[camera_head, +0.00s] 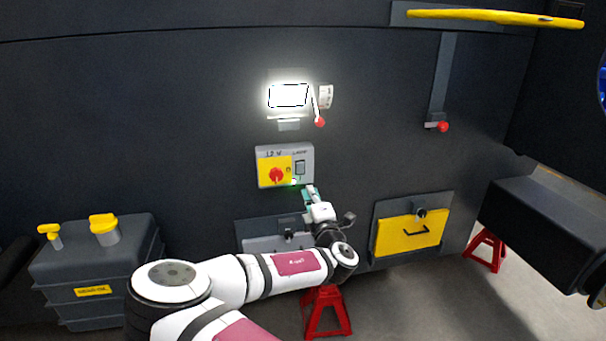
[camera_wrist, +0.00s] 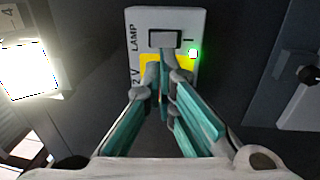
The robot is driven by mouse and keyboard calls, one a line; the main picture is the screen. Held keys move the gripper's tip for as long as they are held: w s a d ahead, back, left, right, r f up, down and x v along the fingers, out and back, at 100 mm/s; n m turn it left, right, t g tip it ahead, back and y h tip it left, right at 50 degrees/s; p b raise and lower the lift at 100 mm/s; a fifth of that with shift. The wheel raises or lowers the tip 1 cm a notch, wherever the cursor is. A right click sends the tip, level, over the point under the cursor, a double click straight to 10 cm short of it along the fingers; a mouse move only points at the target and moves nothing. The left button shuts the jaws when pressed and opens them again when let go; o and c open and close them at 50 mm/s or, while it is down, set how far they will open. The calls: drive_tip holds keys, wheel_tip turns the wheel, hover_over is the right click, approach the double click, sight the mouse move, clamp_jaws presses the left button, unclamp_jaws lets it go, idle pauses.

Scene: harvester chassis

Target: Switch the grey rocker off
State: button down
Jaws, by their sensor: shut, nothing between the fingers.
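The grey rocker (camera_head: 300,167) sits on the right part of a grey switch panel (camera_head: 306,152) marked "LAMP". In the wrist view the rocker (camera_wrist: 165,38) lies just beyond my fingertips, in a dark frame. A green light (camera_wrist: 194,53) glows beside it. My gripper (camera_head: 309,189) is at the panel's lower right in the head view. In the wrist view my gripper (camera_wrist: 163,62) is shut and empty, its fingertips overlapping the rocker's near edge. I cannot tell whether they touch it. The work lamp (camera_head: 288,95) above the panel is lit.
A red rotary knob (camera_head: 276,175) sits on the panel's yellow field, left of the rocker. A red-tipped lever (camera_head: 319,121) hangs above the panel. A yellow-fronted box (camera_head: 408,235) and an open grey tray (camera_head: 272,244) are below.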

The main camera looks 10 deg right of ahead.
sight(301, 165)
drive_tip(key=w, duration=0.6)
drive_tip(key=w+r, duration=0.1)
drive_tip(key=w, duration=0.3)
drive_tip(key=shift+w+r, duration=0.1)
drive_tip(key=shift+w+r, duration=0.2)
drive_tip(key=shift+w, duration=0.1)
drive_tip(key=shift+r, duration=0.35)
drive_tip(key=shift+r+g+p, duration=0.2)
drive_tip(key=shift+g+p, duration=0.3)
drive_tip(key=shift+p, duration=0.4)
drive_tip(key=shift+w+f, duration=0.15)
